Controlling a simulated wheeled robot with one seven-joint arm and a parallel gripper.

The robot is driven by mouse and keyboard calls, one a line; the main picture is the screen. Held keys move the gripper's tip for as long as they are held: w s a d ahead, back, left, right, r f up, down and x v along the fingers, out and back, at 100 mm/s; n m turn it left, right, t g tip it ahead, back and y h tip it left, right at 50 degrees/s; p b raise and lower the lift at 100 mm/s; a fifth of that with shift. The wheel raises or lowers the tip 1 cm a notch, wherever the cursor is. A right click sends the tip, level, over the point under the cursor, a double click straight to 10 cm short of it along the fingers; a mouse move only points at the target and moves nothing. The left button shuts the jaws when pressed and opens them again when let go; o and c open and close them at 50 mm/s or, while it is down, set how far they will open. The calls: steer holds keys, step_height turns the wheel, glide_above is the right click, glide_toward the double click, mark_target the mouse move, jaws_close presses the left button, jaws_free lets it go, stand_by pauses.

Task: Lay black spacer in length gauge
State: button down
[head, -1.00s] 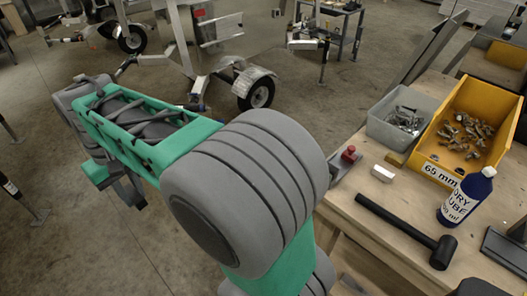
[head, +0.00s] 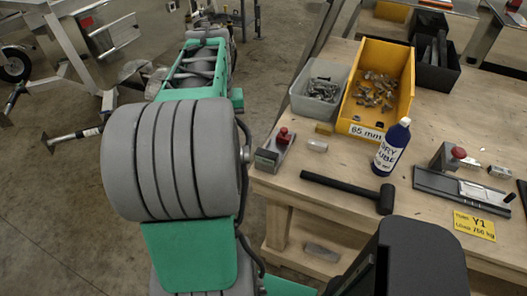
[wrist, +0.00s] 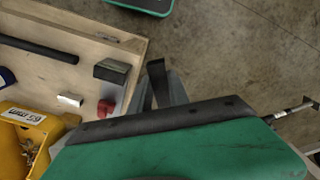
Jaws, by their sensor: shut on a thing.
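My gripper (wrist: 165,88) shows at the middle of the wrist view, over the floor just off the bench's edge. It is shut on a narrow dark piece, which looks like the black spacer (wrist: 155,80); the body of the gripper hides part of it. In the head view my arm hides the gripper. A metal fixture with a red knob and a long flat rail (head: 460,187) lies at the right of the bench and may be the length gauge. A shorter fixture with a red knob (head: 270,158) sits at the bench's left edge and also shows in the wrist view (wrist: 112,71).
A yellow bin (head: 404,103) and a grey bin (head: 299,100) hold metal parts.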

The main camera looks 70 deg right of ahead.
steer(key=s+d+m+p, duration=0.1)
steer(key=s+d+m, duration=0.15)
steer(key=s, duration=0.95)
steer(key=s+d+m, duration=0.1)
steer(key=s+m, duration=0.3)
steer(key=s, duration=0.8)
steer(key=p, duration=0.4)
glide_above(275, 156)
step_height(275, 156, down, 9)
steer(key=shift+f, duration=0.1)
step_height(275, 156, down, 3)
steer(key=shift+d+r+p, duration=0.1)
steer(key=shift+p, duration=0.25)
steer(key=shift+f, duration=0.4)
steer(key=c, duration=1.2)
jaws_free()
steer(key=shift+r, duration=0.1)
steer(key=shift+c, duration=0.2)
